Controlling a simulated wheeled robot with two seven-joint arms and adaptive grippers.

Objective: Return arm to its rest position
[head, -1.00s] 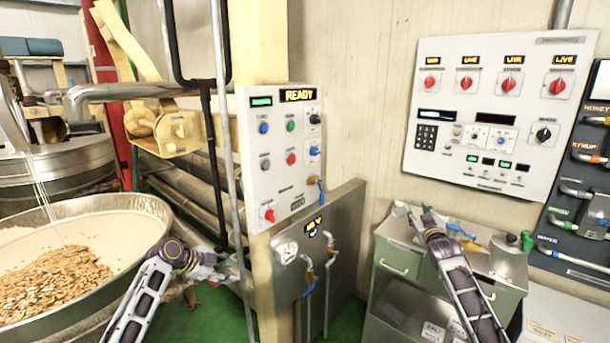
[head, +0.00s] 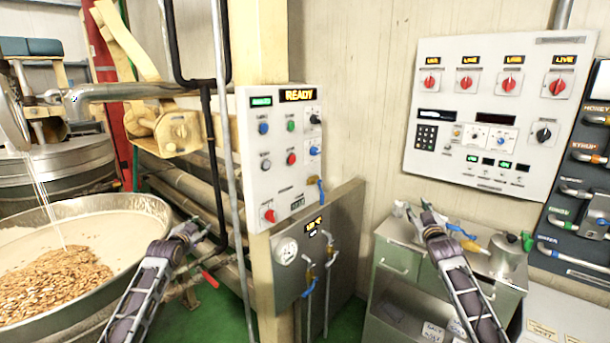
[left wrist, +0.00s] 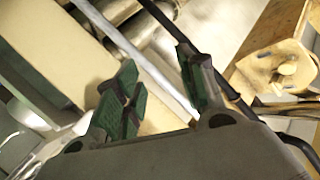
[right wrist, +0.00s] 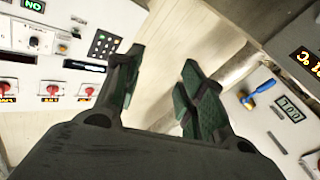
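My left arm comes in from the left in the head view. My left gripper (head: 187,232) is raised between the kettle and the yellow post. In the left wrist view its two green-padded fingers (left wrist: 160,92) stand apart with nothing between them. My right gripper (head: 412,212) is over the top of the grey cabinet in the head view. In the right wrist view its fingers (right wrist: 161,88) are also apart and empty. The large kettle pan (head: 150,204) of nuts and pale mix (head: 55,280) is at the left, close to my left forearm.
A yellow post (head: 262,80) carries a button panel (head: 276,178) reading READY. A steel box with taps (head: 345,225) stands beside it. A grey cabinet (head: 398,258) holds a metal jug (head: 508,256). A larger control panel (head: 470,105) is on the wall. Green floor (head: 222,310) shows between.

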